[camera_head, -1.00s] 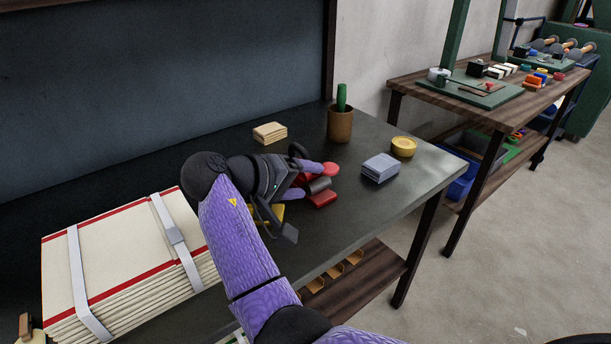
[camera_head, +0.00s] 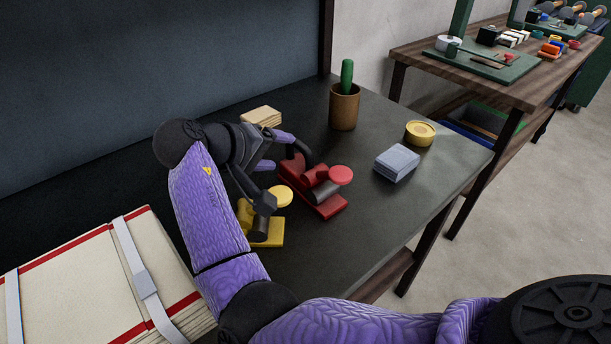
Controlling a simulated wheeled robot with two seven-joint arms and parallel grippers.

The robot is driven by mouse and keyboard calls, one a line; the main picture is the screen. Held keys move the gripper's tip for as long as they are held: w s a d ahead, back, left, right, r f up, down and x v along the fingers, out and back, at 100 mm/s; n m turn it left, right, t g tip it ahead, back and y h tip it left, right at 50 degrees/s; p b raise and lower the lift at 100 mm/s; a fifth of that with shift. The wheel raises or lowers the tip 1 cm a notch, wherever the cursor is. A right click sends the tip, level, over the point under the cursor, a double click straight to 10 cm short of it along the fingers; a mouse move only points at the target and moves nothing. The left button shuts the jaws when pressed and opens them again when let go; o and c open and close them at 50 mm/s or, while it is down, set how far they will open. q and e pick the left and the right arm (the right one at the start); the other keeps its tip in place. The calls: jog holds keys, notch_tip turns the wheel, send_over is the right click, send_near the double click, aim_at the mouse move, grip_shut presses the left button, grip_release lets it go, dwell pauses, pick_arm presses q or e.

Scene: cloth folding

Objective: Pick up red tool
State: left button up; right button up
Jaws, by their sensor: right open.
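The red tool (camera_head: 318,190) lies on the dark tabletop near the middle of the view. It has a flat base, a round red knob and a dark grey cylinder. My right gripper (camera_head: 284,179) is open, with one dark finger at the red tool's far left side and the other over the yellow tool (camera_head: 268,234). Part of the red tool's left end is close behind the gripper, and I cannot tell whether they touch. The yellow tool sits just in front and to the left, partly covered by the near finger. My left gripper is not in view.
A brown cup (camera_head: 344,112) with a green handle, a yellow round tin (camera_head: 420,133), a blue-grey stack (camera_head: 397,163) and a beige stack (camera_head: 262,116) stand on the table (camera_head: 345,246). Strapped cloths (camera_head: 80,275) lie at the lower left. The front right tabletop is clear.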

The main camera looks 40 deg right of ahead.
aim_at(302, 151)
jog(key=b+x, duration=0.1)
jog(key=x, duration=0.1)
jog(key=b+x, duration=0.1)
jog(key=x, duration=0.2)
jog(key=shift+s+d, duration=0.15)
jog(key=shift+s, duration=0.05)
jog(key=shift+w+d+f+b, duration=0.1)
jog(key=shift+d+b, duration=0.25)
jog(key=shift+d, duration=0.1)
jog(key=shift+c, duration=0.5)
jog(key=c, duration=0.5)
grip_shut()
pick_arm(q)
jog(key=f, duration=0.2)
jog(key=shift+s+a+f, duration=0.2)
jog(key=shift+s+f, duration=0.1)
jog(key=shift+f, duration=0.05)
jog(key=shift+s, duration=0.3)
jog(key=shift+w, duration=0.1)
